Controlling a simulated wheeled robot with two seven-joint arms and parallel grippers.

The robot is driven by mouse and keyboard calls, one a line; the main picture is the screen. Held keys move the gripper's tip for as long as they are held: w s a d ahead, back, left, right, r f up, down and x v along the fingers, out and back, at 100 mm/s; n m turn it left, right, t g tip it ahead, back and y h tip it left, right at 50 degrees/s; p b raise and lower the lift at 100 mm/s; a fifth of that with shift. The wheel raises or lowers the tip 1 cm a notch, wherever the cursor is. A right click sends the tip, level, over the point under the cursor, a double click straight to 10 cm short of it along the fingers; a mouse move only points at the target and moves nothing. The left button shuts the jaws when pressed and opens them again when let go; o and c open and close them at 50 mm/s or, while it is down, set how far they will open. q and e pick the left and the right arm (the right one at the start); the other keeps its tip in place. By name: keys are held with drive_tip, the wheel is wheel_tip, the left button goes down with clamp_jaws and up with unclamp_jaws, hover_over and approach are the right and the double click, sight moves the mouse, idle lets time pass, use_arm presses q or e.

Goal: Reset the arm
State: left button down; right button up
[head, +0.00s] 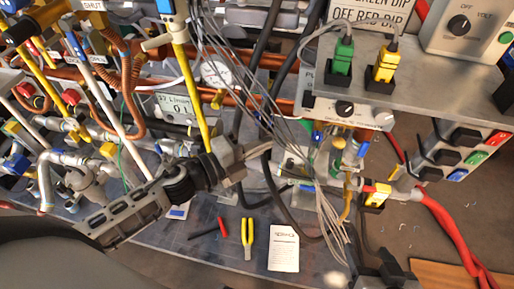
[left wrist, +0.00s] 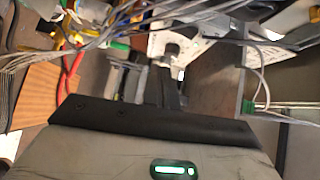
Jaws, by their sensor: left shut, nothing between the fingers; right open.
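My left gripper (head: 258,160) reaches in from the left in the head view, over the middle of the workbench. Its fingers are shut with nothing between them, close to the bundle of thin grey wires. Whether it touches the wires cannot be told. In the left wrist view, the left gripper (left wrist: 172,80) shows its dark fingers beyond a grey body with a green light. My right gripper (head: 370,262) appears at the bottom right of the head view, dark and partly cut off by the frame edge. It is open, with no object visible in it.
Copper and grey pipes with valves crowd the left. Grey wires (head: 290,145) hang across the middle. A control box (head: 345,108) with green and yellow plugs stands right, beside a red hose (head: 448,225). Yellow-handled pliers (head: 248,238) and a paper note (head: 284,248) lie on the bench.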

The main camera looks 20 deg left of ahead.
use_arm(q)
drive_tip(key=shift+s+a, duration=0.25)
drive_tip(key=shift+s, duration=0.1)
idle(0.3)
drive_tip(key=s+f+n+g+y, duration=0.1)
drive_tip(key=s+f+n+y, duration=0.2)
drive_tip(key=n, duration=0.8)
drive_tip(key=s+f+n+g+y, duration=0.2)
drive_tip(key=s+f+n, duration=0.3)
drive_tip(key=s+n, duration=0.3)
drive_tip(key=n+y, duration=0.1)
drive_tip(key=n, duration=0.2)
drive_tip(key=shift+s+d+f+n+y, duration=0.25)
drive_tip(key=shift+d+n+y, duration=0.05)
drive_tip(key=shift+d+y, duration=0.1)
